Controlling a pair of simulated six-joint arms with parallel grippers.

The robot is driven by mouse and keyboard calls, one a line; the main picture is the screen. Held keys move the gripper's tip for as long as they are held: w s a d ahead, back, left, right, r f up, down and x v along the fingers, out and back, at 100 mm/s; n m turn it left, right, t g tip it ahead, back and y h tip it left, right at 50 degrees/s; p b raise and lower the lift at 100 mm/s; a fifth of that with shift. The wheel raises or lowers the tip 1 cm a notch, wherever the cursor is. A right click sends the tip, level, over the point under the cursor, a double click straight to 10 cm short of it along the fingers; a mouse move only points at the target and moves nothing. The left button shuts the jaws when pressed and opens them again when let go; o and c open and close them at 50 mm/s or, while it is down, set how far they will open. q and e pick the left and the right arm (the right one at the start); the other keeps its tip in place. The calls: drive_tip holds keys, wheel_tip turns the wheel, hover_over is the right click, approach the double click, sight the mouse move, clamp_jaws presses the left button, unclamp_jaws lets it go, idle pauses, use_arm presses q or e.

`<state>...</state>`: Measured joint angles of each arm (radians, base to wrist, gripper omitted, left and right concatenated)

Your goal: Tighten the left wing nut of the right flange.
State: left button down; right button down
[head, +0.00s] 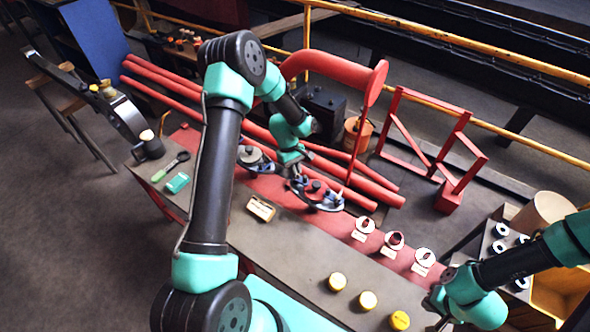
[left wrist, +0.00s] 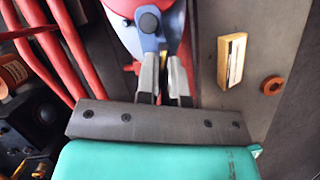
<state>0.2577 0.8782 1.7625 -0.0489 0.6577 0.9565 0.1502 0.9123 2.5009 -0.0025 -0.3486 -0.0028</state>
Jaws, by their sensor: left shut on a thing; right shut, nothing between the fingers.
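The right flange (head: 323,204), red and dark with a blue-grey rim, lies on the red strip of the bench; part of it shows at the top of the left wrist view (left wrist: 178,15). My left gripper (head: 296,180) is at the left side of this flange. In the left wrist view its fingers (left wrist: 165,78) are shut on the left wing nut, which the fingers hide. The left flange (head: 255,158) lies further left. My right gripper (head: 434,302) is shut and empty near the bench's front right.
A small wooden block (head: 261,208) lies left of the right flange. Three pale holders with rings, one here (head: 363,228), stand to the right. Red pipes (head: 355,175) run behind the flanges.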

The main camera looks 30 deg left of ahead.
use_arm(q)
drive_tip(key=m+g, duration=0.1)
drive_tip(key=m, duration=0.2)
drive_tip(key=shift+m+y, duration=0.3)
drive_tip(key=shift+m, duration=0.1)
drive_tip(key=m+g+y, duration=0.1)
drive_tip(key=m, duration=0.2)
drive_tip(key=shift+w+d+m, duration=0.1)
drive_tip(key=shift+d+m, duration=0.05)
drive_tip(key=shift+m, duration=0.15)
drive_tip(key=m+y, duration=0.1)
drive_tip(key=m, duration=0.2)
drive_tip(key=m+y, duration=0.1)
drive_tip(key=m, duration=0.2)
drive_tip(key=shift+g+y, duration=0.3)
drive_tip(key=shift+g, duration=0.1)
drive_tip(key=shift+m, duration=0.3)
drive_tip(key=c, duration=1.2)
unclamp_jaws()
drive_tip(key=shift+c, duration=0.2)
drive_tip(key=v, duration=1.7)
drive_tip(key=shift+d+r, duration=0.15)
drive_tip(key=shift+r, duration=0.1)
